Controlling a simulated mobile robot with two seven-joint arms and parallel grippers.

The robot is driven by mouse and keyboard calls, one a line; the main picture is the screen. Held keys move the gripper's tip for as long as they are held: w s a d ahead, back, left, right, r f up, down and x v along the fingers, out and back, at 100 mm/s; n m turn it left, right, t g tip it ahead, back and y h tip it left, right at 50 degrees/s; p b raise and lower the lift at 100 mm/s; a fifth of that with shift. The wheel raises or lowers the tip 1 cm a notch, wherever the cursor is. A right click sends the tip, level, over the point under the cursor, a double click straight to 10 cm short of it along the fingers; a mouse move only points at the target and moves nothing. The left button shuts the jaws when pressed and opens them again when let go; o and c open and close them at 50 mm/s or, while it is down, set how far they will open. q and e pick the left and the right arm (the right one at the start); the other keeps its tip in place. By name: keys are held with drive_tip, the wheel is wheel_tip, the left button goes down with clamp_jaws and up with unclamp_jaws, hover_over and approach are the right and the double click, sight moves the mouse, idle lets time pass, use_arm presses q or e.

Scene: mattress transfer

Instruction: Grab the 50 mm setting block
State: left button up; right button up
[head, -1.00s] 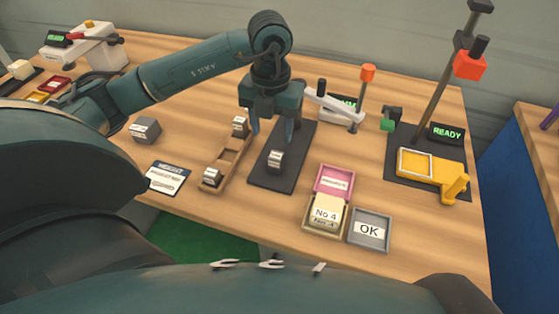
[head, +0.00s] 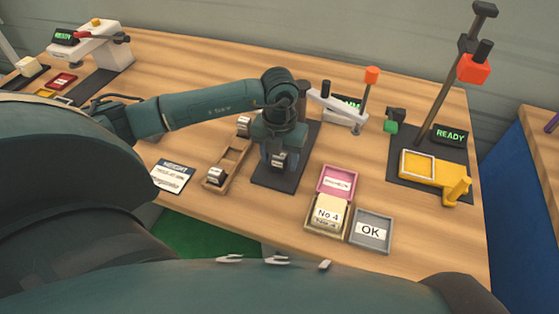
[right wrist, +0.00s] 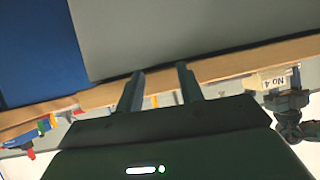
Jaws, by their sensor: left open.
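A small metal block with a white label (head: 278,161) stands on the dark plate (head: 272,182) at mid-table. My left gripper (head: 276,163) is open and lowered over this block, its fingers around or beside it; contact cannot be told. Two more labelled blocks sit in the wooden rack (head: 229,165) just left of the plate, one at the near end (head: 215,176) and one at the far end (head: 243,126). The sizes on the labels are too small to read. My right gripper (right wrist: 161,70) shows in the right wrist view, fingers apart and empty.
A lever device (head: 340,110) stands behind the plate. A pink tray (head: 337,181), a No 4 tray (head: 327,213) and a grey OK tray (head: 371,231) lie to the right. A yellow fixture (head: 432,172) and stand are farther right. A printed card (head: 172,177) lies left.

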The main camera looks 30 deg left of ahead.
use_arm(q)
clamp_jaws()
idle(0.4)
